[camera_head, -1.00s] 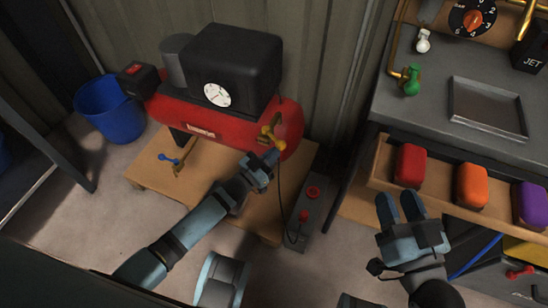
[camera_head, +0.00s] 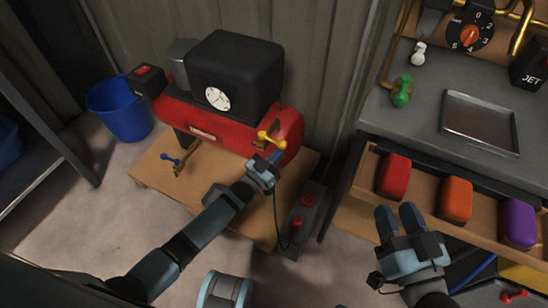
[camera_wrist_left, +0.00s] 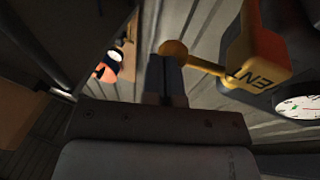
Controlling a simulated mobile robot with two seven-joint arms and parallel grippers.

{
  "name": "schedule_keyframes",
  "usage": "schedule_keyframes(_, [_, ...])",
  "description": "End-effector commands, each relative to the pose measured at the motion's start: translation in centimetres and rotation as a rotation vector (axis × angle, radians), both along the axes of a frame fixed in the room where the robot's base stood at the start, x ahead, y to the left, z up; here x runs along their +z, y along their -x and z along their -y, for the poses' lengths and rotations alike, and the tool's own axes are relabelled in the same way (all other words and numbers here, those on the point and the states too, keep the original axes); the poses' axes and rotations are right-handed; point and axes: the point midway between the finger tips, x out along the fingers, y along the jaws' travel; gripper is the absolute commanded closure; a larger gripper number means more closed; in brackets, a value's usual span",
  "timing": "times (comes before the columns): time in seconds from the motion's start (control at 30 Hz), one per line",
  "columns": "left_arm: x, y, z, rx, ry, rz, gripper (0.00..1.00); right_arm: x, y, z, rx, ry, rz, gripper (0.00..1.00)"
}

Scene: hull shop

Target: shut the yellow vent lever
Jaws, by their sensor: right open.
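The yellow vent lever (camera_head: 270,139) is on the right end of the red compressor tank (camera_head: 210,130). In the left wrist view its arm (camera_wrist_left: 205,65) runs from a round knob to a yellow block with partly visible lettering. My left gripper (camera_head: 272,159) is just below the lever in the head view. Its fingers (camera_wrist_left: 166,75) are together, with their tips at the knob. I cannot tell whether they touch it. My right gripper (camera_head: 399,218) is open and empty, in front of the drawer with coloured blocks.
A blue-handled valve (camera_head: 171,159) is at the tank's lower left. A grey box with red buttons (camera_head: 300,215) stands beside the wooden pallet (camera_head: 225,200). A blue bucket (camera_head: 120,110) is at left. The workbench (camera_head: 425,110) and its open drawer fill the right.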

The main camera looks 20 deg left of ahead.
Motion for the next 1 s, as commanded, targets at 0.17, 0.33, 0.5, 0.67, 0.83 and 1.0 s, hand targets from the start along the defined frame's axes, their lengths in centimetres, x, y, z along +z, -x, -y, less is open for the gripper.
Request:
schedule_keyframes(0.17, [0.0, -0.6, 0.5, -0.001, 0.0, 0.0, 1.0, -0.1, 0.0, 0.0, -0.001, 0.0, -0.001, 0.57])
schedule_keyframes(0.33, [0.0, -1.0, 0.8, -0.001, 0.0, 0.0, 1.0, -0.1, 0.0, 0.0, -0.001, -0.002, -0.001, 0.57])
schedule_keyframes(0.5, [0.1, -1.1, 0.9, -0.001, 0.0, 0.001, 1.0, -0.1, 0.0, 0.0, -0.001, -0.002, 0.0, 0.57])
schedule_keyframes(0.67, [0.2, -1.2, 1.0, -0.001, 0.001, 0.002, 1.0, 0.0, 0.0, 0.0, -0.001, -0.002, 0.0, 0.57])
schedule_keyframes(0.83, [0.2, -1.3, 1.0, -0.001, 0.001, 0.003, 1.0, 0.0, 0.0, 0.0, 0.0, -0.002, 0.001, 0.57])
schedule_keyframes(1.0, [0.3, -1.3, 1.1, -0.002, 0.001, 0.004, 1.0, 0.0, 0.0, 0.0, -0.001, -0.001, 0.003, 0.57])
